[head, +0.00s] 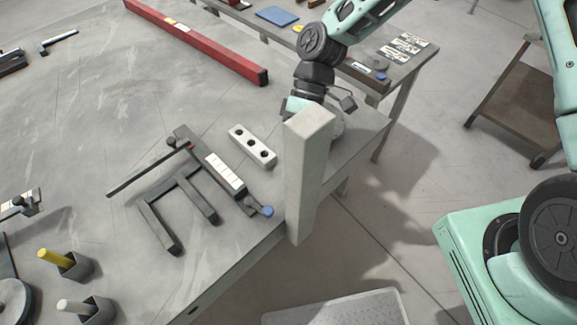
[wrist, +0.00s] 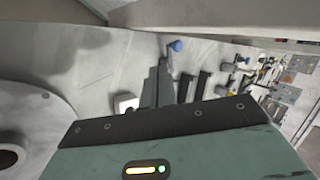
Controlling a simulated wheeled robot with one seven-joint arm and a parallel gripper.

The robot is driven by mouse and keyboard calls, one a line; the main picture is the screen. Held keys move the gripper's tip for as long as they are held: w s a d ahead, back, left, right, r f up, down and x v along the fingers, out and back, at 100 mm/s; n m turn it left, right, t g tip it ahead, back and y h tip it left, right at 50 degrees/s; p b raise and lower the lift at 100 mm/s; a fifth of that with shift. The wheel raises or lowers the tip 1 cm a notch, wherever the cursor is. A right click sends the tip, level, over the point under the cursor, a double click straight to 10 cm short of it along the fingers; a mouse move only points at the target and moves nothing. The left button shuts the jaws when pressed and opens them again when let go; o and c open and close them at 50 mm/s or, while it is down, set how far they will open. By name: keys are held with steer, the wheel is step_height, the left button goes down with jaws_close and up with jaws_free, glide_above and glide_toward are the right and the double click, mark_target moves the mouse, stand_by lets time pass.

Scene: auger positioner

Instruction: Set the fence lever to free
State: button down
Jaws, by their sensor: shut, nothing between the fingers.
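A dark metal positioner (head: 180,218) with a two-legged frame, a long thin bar and a white scale strip lies on the grey table. A short lever with a blue knob (head: 268,211) sits at its right end, near the table edge; the blue knob also shows in the wrist view (wrist: 176,46). A small black knob (head: 171,143) is at its far end. No label shows which is the fence lever. My gripper (head: 336,124) is right of and behind the positioner, apart from both knobs. It is shut and empty; its fingertips are mostly hidden behind a pale post.
The pale upright post (head: 306,175) stands at the table edge between the blue knob and my gripper. A white block with three holes (head: 252,146) lies behind the positioner. A red beam (head: 200,42) lies farther back. Holders with a yellow handle (head: 55,258) stand front left.

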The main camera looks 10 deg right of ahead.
steer(key=v, duration=0.3)
steer(key=p, duration=0.7)
glide_toward(258, 206)
steer(key=shift+m+y, duration=0.3)
steer(key=shift+m, duration=0.1)
steer(key=s+d+f, duration=0.2)
steer(key=d, duration=0.1)
steer(key=shift+s+f, duration=0.1)
steer(key=shift+f, duration=0.05)
steer(key=shift+s+a+f+p, duration=0.1)
steer(key=shift+s+a+p, duration=0.55)
steer(key=shift+s, duration=0.25)
steer(key=shift+s+a+f, duration=0.3)
steer(key=shift+s+a, duration=0.1)
steer(key=shift+s, duration=0.1)
